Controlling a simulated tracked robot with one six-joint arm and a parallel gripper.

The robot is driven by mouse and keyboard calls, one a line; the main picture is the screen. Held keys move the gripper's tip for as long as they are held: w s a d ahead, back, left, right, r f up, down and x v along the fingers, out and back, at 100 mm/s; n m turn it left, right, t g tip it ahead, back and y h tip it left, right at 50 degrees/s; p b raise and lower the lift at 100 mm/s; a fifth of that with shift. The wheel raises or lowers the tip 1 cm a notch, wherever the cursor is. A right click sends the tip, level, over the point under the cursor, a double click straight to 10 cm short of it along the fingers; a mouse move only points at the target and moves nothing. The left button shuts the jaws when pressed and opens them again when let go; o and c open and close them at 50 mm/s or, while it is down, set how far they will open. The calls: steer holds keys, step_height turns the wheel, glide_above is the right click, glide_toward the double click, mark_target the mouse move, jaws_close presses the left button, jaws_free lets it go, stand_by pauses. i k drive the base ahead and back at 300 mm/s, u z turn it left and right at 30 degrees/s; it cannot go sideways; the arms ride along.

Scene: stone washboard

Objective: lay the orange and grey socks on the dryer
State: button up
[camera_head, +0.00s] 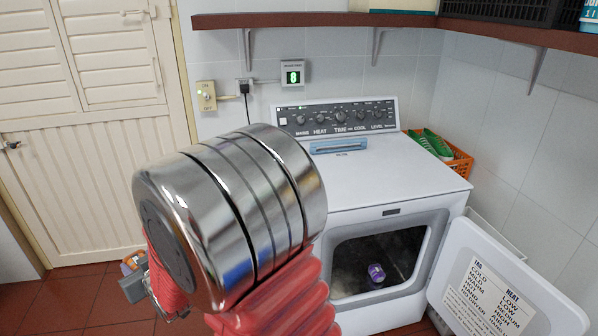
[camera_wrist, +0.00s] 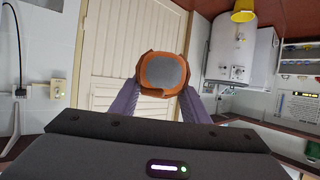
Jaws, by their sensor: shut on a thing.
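The orange and grey socks (camera_wrist: 165,72) show in the wrist view as one rounded bundle, with an orange rim around a grey middle. My gripper (camera_wrist: 163,88) is shut on the bundle, its purple fingers on either side, and holds it up in the air.
The dryer's top is mostly bare, with a blue strip-like item (camera_head: 338,146) by its control panel. A purple object (camera_head: 376,273) lies inside the drum. An orange basket (camera_head: 458,165) with green shoes (camera_head: 437,145) stands behind the dryer's right side. A brown shelf (camera_head: 310,20) runs above.

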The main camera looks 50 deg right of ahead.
mark_target(349, 177)
steer(key=z, duration=0.9)
steer(key=i, duration=1)
steer(key=z, duration=0.05)
